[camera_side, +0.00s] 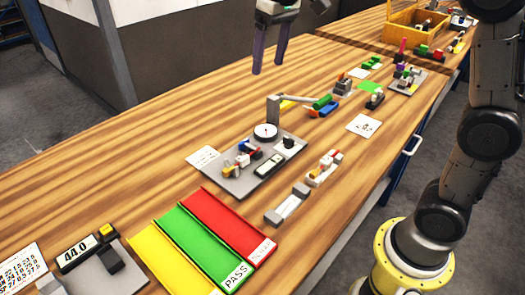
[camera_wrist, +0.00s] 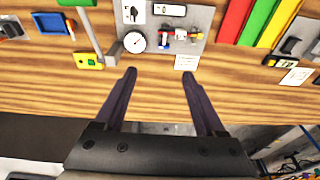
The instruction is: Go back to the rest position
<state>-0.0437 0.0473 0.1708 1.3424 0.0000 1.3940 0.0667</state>
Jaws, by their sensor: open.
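My gripper (camera_side: 270,55) hangs in the air above the far side of the wooden bench, at the top of the side view. Its two dark purple fingers are apart with nothing between them. In the wrist view my gripper (camera_wrist: 159,72) is also open, with bare bench between and below the fingers. The castings are hard to tell apart from other small parts. A small assembly with red, blue and yellow pieces (camera_side: 242,158) sits on a grey plate (camera_side: 215,178) beside a round dial gauge (camera_side: 265,131). No thing touches the fingers.
Yellow, green and red trays (camera_side: 222,222) lie at the front, the green one marked PASS. A scale reading 44.0 (camera_side: 77,252) stands at front left. A post (camera_side: 274,108) rises by the gauge. Several small parts and a yellow bin (camera_side: 402,32) are farther back.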

